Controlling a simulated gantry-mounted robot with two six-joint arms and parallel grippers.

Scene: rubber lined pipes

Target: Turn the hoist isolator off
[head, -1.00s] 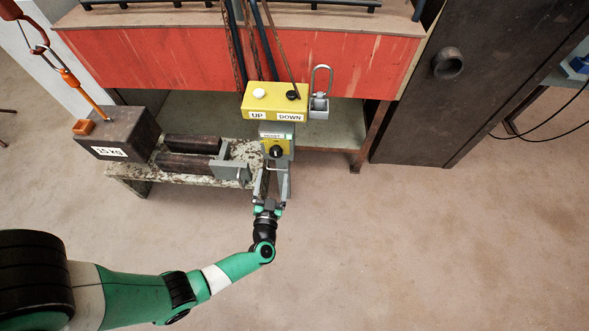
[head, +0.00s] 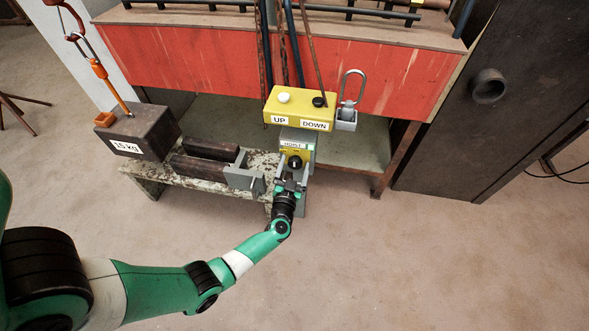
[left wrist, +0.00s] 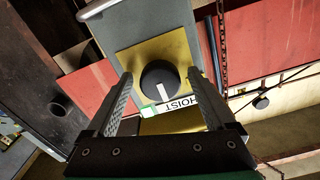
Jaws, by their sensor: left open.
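The hoist isolator is a grey box with a yellow plate (head: 286,157) and a round black knob (head: 295,162), below the yellow UP/DOWN box in the head view. The left wrist view shows the black knob (left wrist: 159,82) with a white mark near its lower edge, by the HOIST label (left wrist: 178,106). My left gripper (head: 292,172) is in front of the knob. In the left wrist view its open fingers (left wrist: 160,84) stand one on each side of the knob, with visible gaps, so it does not look gripped. My right gripper is not in view.
The yellow UP/DOWN box (head: 299,107) hangs just above the isolator, with a grey padlock-like piece (head: 347,117) at its right. A 15 kg block (head: 138,138) and a grey clamp (head: 243,177) sit on the worn bench at left. The floor at right is clear.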

